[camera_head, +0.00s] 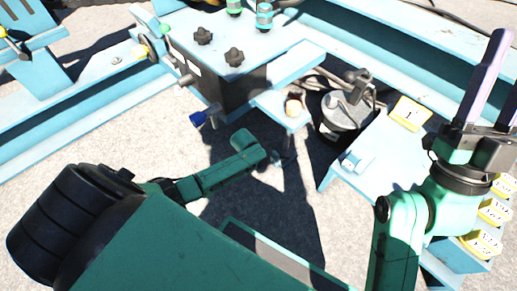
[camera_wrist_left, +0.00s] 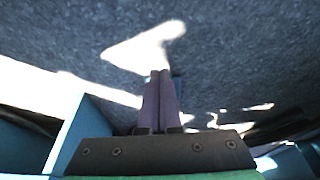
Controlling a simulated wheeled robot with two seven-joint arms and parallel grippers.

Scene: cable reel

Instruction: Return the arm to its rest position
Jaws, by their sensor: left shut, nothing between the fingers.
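My left arm (camera_head: 215,173) comes in from the lower left in the head view, bent and reaching to the middle over the ground. Its gripper cannot be made out clearly there. In the left wrist view my left gripper (camera_wrist_left: 160,78) has its two purple fingers together, with nothing between them, pointing at grey ground. My right gripper (camera_head: 502,75) points upward at the right edge of the head view. Its pale fingers stand apart and nothing shows between them.
A light-blue machine frame (camera_head: 245,45) with black knobs stands beyond my left arm. A blue-tipped lever (camera_head: 203,117) and a grey round drum (camera_head: 343,115) are close by. A light-blue panel with yellow labels (camera_head: 410,113) lies near my right arm. Bare ground (camera_head: 130,135) lies at left.

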